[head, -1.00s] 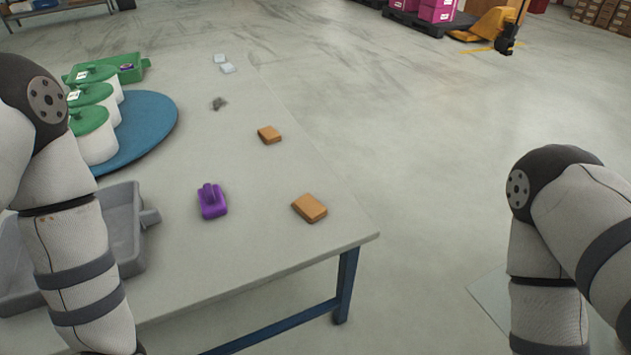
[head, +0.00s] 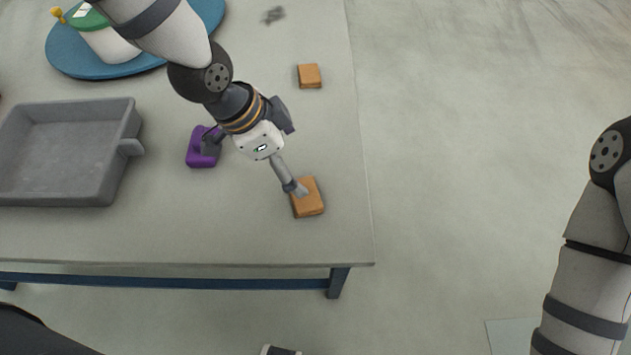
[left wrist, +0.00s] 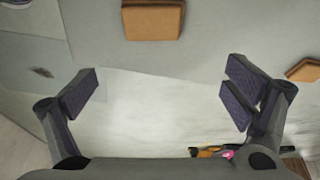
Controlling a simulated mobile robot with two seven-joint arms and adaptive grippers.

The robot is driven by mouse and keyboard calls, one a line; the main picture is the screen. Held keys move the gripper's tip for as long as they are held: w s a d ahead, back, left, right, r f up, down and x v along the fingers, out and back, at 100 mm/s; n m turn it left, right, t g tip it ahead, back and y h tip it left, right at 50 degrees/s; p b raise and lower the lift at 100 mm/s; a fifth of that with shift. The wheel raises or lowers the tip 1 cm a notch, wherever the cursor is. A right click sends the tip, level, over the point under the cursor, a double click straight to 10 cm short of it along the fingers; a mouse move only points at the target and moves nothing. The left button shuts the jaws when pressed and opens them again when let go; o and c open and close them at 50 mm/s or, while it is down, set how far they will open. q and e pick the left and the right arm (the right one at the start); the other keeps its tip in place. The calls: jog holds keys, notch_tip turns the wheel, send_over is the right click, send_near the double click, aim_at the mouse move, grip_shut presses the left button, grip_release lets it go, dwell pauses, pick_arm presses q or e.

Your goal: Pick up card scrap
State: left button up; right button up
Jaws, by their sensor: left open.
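Two flat orange-brown blocks lie on the table, a near one (head: 313,203) by the front right corner and a far one (head: 310,76) by the right edge; they are the most card-like things here. My left gripper (head: 254,167) is open and empty above the table. In the head view one finger overlaps the near block and the other overlaps the purple object (head: 197,158); contact cannot be told. In the left wrist view the open fingers (left wrist: 160,94) are wide apart, with one block (left wrist: 153,22) beyond them at the top and another (left wrist: 303,70) at the right edge. My right gripper is out of view.
A grey tray (head: 125,170) stands on the left of the table. A blue round mat (head: 75,62) holds a white pot with a green lid (head: 107,42). A small grey crumpled piece (head: 273,15) lies at the back. The table's front right corner is clear.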

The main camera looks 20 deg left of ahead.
aim_at(313, 191)
pick_arm(q)
jog(key=x, duration=0.3)
jog(key=s+b+x, duration=0.1)
jog(key=x, duration=0.5)
jog(key=shift+s+a+f, duration=0.15)
jog(key=shift+s+f, duration=0.15)
jog(key=shift+f, duration=0.3)
jog(key=shift+w+f+b, duration=0.2)
jog(key=shift+f+b, duration=0.1)
jog(key=shift+f, duration=0.05)
jog(key=shift+r, duration=0.1)
jog(key=c, duration=1.1)
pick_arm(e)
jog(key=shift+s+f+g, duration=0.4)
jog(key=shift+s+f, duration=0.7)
